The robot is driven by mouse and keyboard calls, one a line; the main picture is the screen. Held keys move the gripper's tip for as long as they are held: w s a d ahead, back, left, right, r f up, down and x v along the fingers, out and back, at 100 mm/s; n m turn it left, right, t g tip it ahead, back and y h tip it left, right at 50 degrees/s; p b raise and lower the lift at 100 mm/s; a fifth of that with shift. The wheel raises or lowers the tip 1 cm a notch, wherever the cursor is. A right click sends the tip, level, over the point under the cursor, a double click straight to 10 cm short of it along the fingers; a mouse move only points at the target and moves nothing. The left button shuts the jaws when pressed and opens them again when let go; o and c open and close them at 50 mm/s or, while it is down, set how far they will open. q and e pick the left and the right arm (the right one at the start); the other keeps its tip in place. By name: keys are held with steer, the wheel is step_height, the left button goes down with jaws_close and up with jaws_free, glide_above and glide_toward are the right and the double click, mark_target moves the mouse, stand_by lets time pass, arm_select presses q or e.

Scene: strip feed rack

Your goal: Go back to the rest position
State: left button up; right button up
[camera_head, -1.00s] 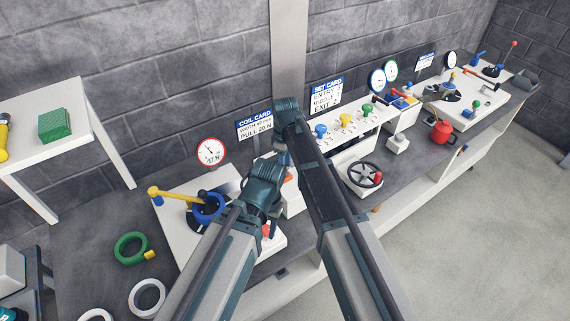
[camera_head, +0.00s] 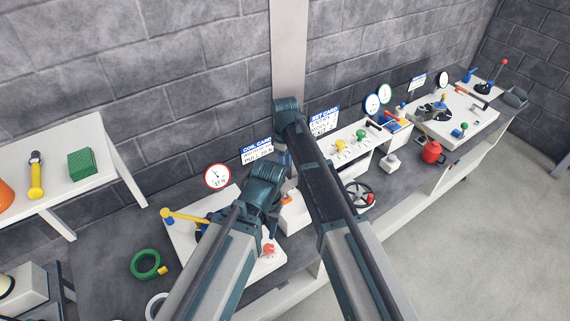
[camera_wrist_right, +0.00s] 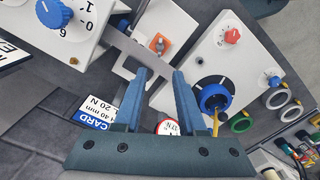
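My two arms rise through the middle of the head view, both folded in front of the bench. My right gripper (camera_wrist_right: 160,74) shows in the right wrist view with its two blue fingers apart and nothing between them. Beyond the fingers are a metal strip (camera_wrist_right: 129,44) and a white panel with a blue ring (camera_wrist_right: 214,97); neither looks held. In the head view the right gripper is hidden behind its arm. My left wrist (camera_head: 263,182) is bent downward over the coil panel. Its gripper is mostly hidden, and I cannot see whether its fingers are apart.
The long bench carries a handwheel (camera_head: 358,196), a red kettle-like can (camera_head: 432,152) and a green ring (camera_head: 146,264). A white shelf at left (camera_head: 112,166) holds a green block (camera_head: 82,164) and a yellow-handled tool (camera_head: 36,178). Open floor (camera_head: 480,235) lies at right.

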stand_by(0.3)
steer(key=s+d+m, duration=1.2)
steer(key=s+d, duration=0.5)
steer(key=s, duration=0.1)
steer(key=s+a+f+n+h+b, duration=0.1)
steer(key=s+a+f+n+b, duration=0.2)
steer(key=s+a+f+b, duration=0.3)
steer(key=a+f+b, duration=0.5)
steer(key=f+b, duration=0.2)
steer(key=shift+s, duration=0.15)
